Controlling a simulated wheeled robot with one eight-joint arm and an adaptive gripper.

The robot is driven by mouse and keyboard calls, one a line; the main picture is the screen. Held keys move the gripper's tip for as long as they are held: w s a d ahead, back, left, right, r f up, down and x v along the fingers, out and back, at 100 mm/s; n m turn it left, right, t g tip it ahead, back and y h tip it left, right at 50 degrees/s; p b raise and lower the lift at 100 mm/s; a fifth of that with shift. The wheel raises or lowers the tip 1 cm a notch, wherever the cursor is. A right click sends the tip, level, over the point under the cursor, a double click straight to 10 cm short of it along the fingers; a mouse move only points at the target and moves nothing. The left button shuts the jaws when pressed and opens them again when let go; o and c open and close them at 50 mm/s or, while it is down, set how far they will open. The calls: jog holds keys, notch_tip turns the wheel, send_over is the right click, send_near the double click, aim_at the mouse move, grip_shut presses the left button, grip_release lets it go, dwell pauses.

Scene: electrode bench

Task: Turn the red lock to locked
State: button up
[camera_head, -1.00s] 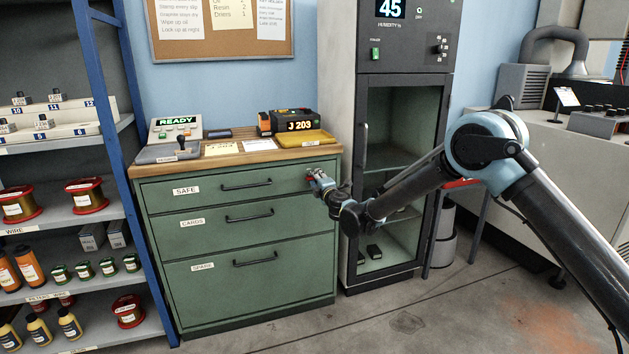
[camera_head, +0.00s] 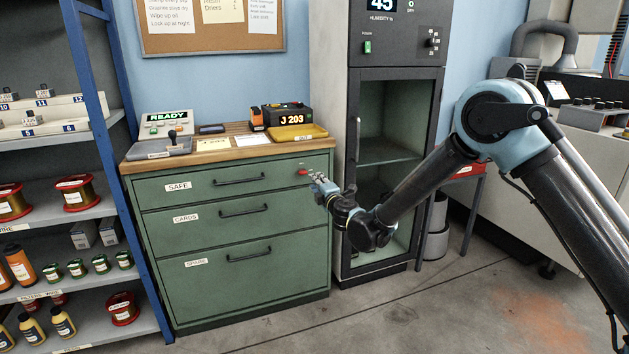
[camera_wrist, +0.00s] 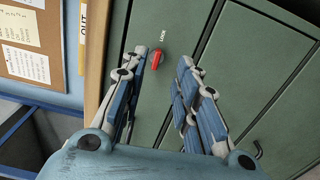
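The red lock (camera_wrist: 156,60) is a small red knob on the green cabinet's top drawer, beside a white "LOCK" label (camera_wrist: 163,36) in the wrist view. In the head view the red lock (camera_head: 303,172) shows at the right end of the SAFE drawer (camera_head: 205,190). My gripper (camera_wrist: 157,75) is open in the wrist view, its two fingers spread with nothing between them, and the lock appears beyond the gap near the left fingertip. In the head view my gripper (camera_head: 318,185) is just right of and below the lock, apart from it.
The wooden worktop (camera_head: 205,153) above the drawers holds a yellow tray (camera_head: 297,133) and a display box (camera_head: 291,117). A tall grey cabinet (camera_head: 337,100) with a glass door stands close on the right. Open floor (camera_head: 350,315) lies in front.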

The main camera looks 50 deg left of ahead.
jog(key=shift+v, duration=1.25)
